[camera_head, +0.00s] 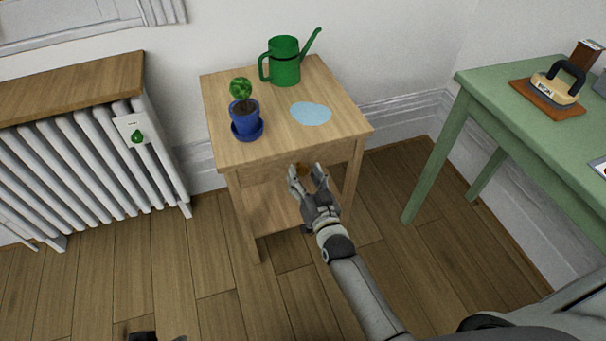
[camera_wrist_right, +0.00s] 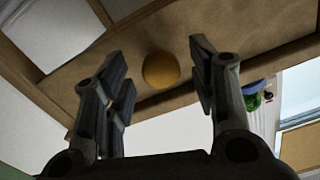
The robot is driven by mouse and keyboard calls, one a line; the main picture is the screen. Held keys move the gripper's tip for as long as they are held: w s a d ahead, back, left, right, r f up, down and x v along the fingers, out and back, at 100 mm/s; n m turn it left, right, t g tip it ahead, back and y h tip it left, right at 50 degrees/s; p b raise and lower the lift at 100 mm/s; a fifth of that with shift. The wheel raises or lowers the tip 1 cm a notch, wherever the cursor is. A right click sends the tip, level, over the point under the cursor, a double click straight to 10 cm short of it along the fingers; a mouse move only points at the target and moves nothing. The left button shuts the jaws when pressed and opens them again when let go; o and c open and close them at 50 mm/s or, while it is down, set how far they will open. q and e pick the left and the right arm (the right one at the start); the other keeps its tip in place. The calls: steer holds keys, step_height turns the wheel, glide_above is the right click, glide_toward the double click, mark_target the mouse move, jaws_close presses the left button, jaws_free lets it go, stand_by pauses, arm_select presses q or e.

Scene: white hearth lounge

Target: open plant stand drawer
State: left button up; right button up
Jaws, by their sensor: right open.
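The wooden plant stand (camera_head: 265,152) stands against the wall, with a drawer front (camera_head: 268,172) under its top. The drawer looks shut. Its round orange-brown knob (camera_head: 302,170) is partly hidden by my right gripper (camera_head: 307,170) in the head view. In the right wrist view the knob (camera_wrist_right: 160,70) shows between and beyond the two open fingers of my right gripper (camera_wrist_right: 160,80). The fingers are apart from each other, with a gap on both sides of the knob.
On the stand are a green watering can (camera_head: 285,62), a blue pot with a plant (camera_head: 245,115) and a light blue puddle-like patch (camera_head: 311,113). A radiator (camera_head: 90,165) stands left, a green table (camera_head: 530,120) right.

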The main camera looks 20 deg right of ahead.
steer(key=shift+w, duration=0.8)
jaws_close()
